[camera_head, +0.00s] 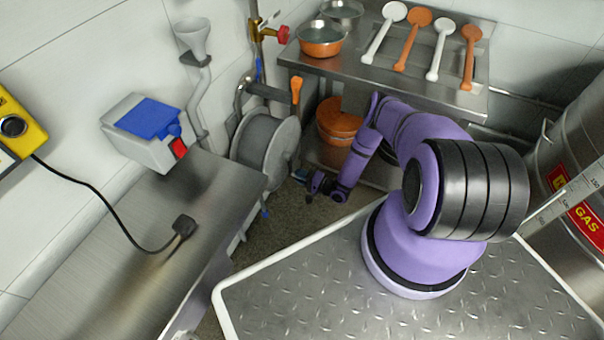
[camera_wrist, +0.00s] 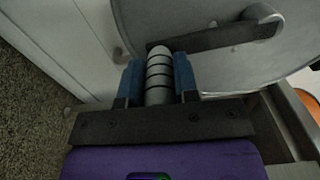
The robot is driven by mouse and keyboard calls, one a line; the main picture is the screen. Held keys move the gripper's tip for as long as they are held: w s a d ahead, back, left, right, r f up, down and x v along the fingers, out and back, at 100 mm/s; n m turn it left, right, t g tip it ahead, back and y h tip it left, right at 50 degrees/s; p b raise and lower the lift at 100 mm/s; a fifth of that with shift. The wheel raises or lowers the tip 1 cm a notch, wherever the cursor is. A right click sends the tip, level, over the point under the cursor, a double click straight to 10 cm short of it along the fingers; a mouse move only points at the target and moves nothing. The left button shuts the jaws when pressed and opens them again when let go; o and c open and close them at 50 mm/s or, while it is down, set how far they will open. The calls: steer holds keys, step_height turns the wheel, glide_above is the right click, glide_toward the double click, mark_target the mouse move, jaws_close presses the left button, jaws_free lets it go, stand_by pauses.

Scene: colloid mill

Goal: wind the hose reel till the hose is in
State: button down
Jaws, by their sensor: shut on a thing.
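The hose reel (camera_head: 265,143) is a grey drum mounted low by the wall, between the steel bench and the shelf unit. In the wrist view its pale side disc (camera_wrist: 225,60) fills the upper right. A dark crank arm (camera_wrist: 215,38) runs from the hub down-left to a ribbed grey crank handle (camera_wrist: 159,82). My gripper (camera_head: 316,187) is low, right of and below the drum in the head view. In the wrist view, its blue-padded fingers (camera_wrist: 158,75) are shut on either side of the handle. I cannot clearly make out any hose.
A steel bench (camera_head: 90,250) stands left, with a blue-lidded box (camera_head: 150,130). A steel shelf unit (camera_head: 345,68) behind holds pans and ladles. An orange lever (camera_head: 296,89) stands above the reel. A gas-labelled metal drum (camera_head: 575,150) is right. Speckled floor shows below the reel.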

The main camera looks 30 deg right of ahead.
steer(key=shift+s+a, duration=0.3)
steer(key=c, duration=0.9)
jaws_free()
steer(key=shift+o, duration=0.2)
steer(key=shift+w, duration=0.1)
steer(key=v, duration=1.1)
